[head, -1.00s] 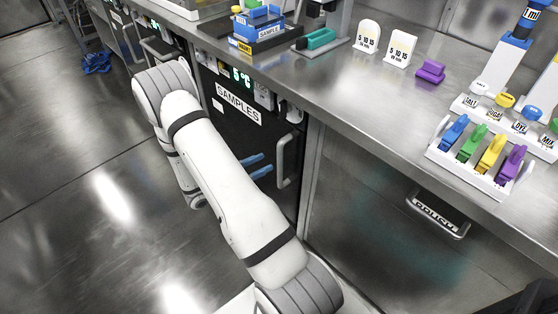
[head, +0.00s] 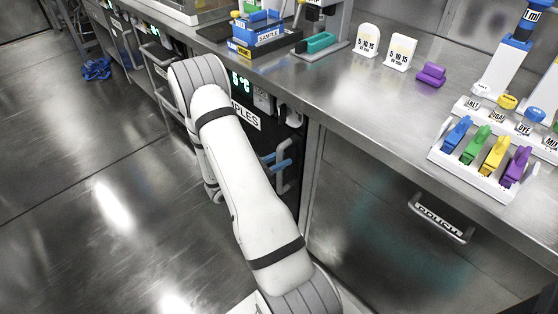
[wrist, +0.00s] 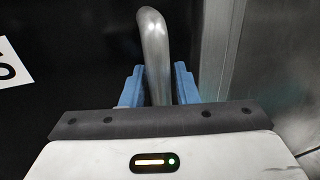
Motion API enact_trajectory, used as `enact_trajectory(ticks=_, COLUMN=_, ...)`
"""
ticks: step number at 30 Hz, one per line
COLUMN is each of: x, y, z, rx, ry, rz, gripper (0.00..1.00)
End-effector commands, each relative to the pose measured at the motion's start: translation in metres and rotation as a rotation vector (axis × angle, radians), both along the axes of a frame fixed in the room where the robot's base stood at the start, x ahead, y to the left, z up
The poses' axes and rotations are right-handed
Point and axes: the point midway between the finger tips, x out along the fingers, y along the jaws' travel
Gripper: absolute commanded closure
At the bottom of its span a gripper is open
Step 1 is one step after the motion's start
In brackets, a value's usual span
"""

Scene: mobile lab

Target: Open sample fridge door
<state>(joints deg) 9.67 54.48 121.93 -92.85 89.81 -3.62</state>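The sample fridge has a dark door (head: 262,145) under the bench, with a partly hidden SAMPLES label (head: 244,116) and a green 5°C display (head: 240,81). The door looks shut. Its vertical metal handle (wrist: 154,50) is on the right side of the door. My gripper (wrist: 159,85) has its two blue fingers on either side of the handle's lower part. The fingers look open, with narrow gaps to the bar. In the head view my gripper (head: 277,160) is at the handle (head: 287,176), and my arm hides the door's left part.
A steel drawer front with a labelled handle (head: 441,218) is right of the fridge. The bench top (head: 365,105) above holds a blue sample box (head: 257,34) and a rack of coloured clips (head: 480,165).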

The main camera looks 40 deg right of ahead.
Motion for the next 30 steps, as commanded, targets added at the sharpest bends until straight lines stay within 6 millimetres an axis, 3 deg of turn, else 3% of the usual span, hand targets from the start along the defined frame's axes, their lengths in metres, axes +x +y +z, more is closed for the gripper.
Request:
enact_trajectory(ticks=10, x=0.0, y=0.0, z=0.0, rx=0.0, ry=0.0, rz=0.0, gripper=1.0)
enact_trajectory(ticks=23, x=0.0, y=0.004, z=0.0, rx=0.0, ry=0.0, rz=-0.01, gripper=1.0)
enact_trajectory(ticks=30, x=-0.005, y=0.028, z=0.0, rx=-0.001, ry=0.0, rz=-0.1, gripper=1.0)
